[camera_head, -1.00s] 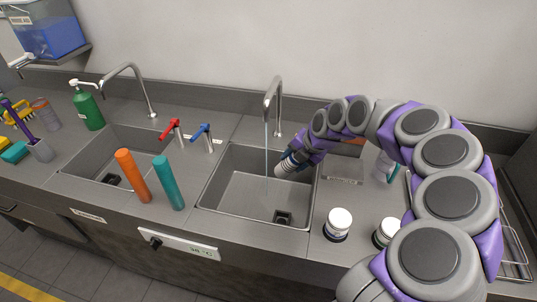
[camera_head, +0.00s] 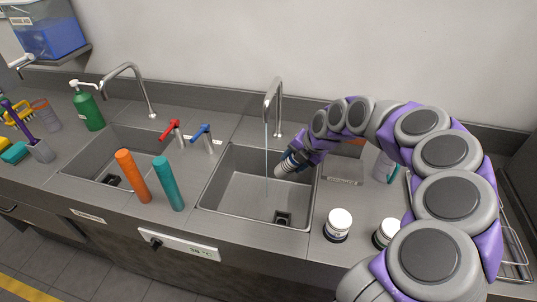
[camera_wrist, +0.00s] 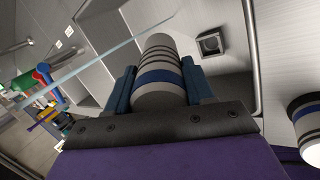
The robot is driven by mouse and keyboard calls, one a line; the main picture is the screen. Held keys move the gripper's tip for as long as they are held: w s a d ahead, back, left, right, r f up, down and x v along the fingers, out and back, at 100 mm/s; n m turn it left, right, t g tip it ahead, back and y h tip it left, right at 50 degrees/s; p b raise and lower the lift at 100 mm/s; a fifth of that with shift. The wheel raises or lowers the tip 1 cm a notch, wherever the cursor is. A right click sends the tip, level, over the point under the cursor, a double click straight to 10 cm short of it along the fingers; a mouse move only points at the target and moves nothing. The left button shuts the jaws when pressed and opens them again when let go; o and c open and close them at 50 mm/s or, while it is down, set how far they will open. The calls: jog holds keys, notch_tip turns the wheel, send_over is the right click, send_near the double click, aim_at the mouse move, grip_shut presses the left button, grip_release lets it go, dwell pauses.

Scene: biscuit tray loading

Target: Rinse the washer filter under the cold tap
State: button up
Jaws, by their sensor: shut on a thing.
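My gripper (camera_head: 301,158) is shut on a grey cylinder with dark bands and one blue band, which I take to be the washer filter (camera_head: 284,166). I hold it tilted over the right part of the right sink (camera_head: 240,195). In the wrist view the filter (camera_wrist: 158,75) sits between the two blue fingers (camera_wrist: 158,90). A thin water stream (camera_head: 267,160) falls from the right tap (camera_head: 272,92) into this sink. In the head view the stream is just left of the filter; I cannot tell whether it touches. A blue lever (camera_head: 202,132) and a red lever (camera_head: 171,129) stand between the sinks.
An orange cylinder (camera_head: 132,175) and a teal cylinder (camera_head: 168,183) stand on the front counter between the sinks. A green pump bottle (camera_head: 88,108) is at the left. The left sink (camera_head: 105,160) looks empty.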

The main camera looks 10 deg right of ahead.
aim_at(299, 166)
jog(key=s+d+r, duration=0.3)
jog(key=r, duration=0.1)
jog(key=shift+s+d, duration=0.25)
jog(key=shift+d, duration=0.1)
dwell(0.3)
dwell(0.6)
jog(key=a+f+m+h, duration=0.1)
jog(key=m+h, duration=0.1)
jog(key=m, duration=0.4)
jog(key=a+f+m+h, duration=0.1)
jog(key=m+h, duration=0.2)
jog(key=m, duration=0.2)
jog(key=a+f+m+h, duration=0.1)
jog(key=f+m+h, duration=0.1)
jog(key=m, duration=0.4)
jog(key=shift+w+f+m+h, duration=0.1)
jog(key=shift+w+m+h, duration=0.2)
jog(key=shift+h, duration=0.2)
jog(key=s+a+f+m+g+h, duration=0.1)
jog(key=a+f+m+g, duration=0.3)
jog(key=m, duration=0.6)
jog(key=shift+s+f+h, duration=0.3)
jog(key=shift+f+h, duration=0.1)
jog(key=shift+f, duration=0.55)
